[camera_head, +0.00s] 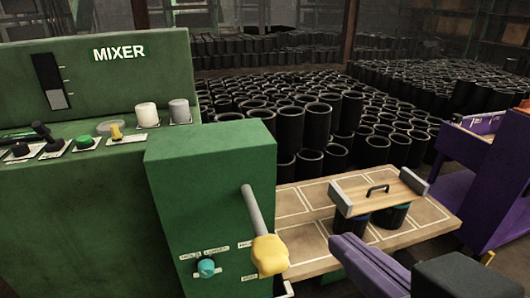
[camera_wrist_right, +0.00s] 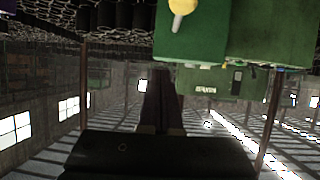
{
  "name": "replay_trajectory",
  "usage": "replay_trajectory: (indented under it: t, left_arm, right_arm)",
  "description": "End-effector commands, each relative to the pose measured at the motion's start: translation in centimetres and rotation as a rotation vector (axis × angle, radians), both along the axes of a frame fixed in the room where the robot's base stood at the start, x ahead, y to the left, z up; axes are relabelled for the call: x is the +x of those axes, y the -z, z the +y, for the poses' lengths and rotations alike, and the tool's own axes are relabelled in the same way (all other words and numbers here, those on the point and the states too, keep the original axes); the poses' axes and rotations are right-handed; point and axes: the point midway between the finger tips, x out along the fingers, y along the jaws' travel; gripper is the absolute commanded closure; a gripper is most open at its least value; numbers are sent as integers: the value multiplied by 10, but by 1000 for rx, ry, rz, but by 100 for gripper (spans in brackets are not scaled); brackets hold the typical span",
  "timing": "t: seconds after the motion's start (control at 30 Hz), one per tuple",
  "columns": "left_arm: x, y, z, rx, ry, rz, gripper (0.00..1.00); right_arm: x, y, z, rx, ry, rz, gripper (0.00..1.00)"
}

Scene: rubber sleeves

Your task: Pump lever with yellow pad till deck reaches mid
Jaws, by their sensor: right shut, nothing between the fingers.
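The lever (camera_head: 251,208) is a grey bar on the front of the green machine. It slopes down to the right and ends in a yellow pad (camera_head: 270,256). The yellow pad also shows at the top of the right wrist view (camera_wrist_right: 183,5). The deck (camera_head: 292,232) is a tan, line-marked platform right of the machine's green box. My right gripper (camera_head: 338,241) is shut and empty, with purple fingers, right of the yellow pad and apart from it, in front of the deck. Its closed fingers (camera_wrist_right: 161,75) point up in the wrist view. My left gripper is not in view.
On the deck, a wooden board with a black handle (camera_head: 377,190) lies over dark containers (camera_head: 388,215). A teal knob (camera_head: 206,267) sits left of the pad. The MIXER panel has a slot gauge (camera_head: 52,82). Many black sleeves (camera_head: 290,128) stand behind. A purple structure (camera_head: 500,185) is at right.

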Motion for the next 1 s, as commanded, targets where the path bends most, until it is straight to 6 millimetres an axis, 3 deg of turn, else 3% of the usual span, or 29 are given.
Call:
replay_trajectory:
  t: [0.03, 0.2, 0.3, 0.83, 1.0]
  left_arm:
    - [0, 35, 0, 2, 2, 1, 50]
    - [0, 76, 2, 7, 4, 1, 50]
    - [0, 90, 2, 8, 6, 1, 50]
    - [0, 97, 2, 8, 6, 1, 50]
    - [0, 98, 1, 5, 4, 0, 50]
  right_arm:
    - [2, 30, 6, 9, -10, -28, 100]
    - [7, 56, 20, 34, -36, -113, 100]
    - [8, 63, 26, 45, -47, -146, 100]
    - [10, 64, 32, 53, -58, -176, 100]
    - [20, 67, 34, 52, -59, -178, 100]
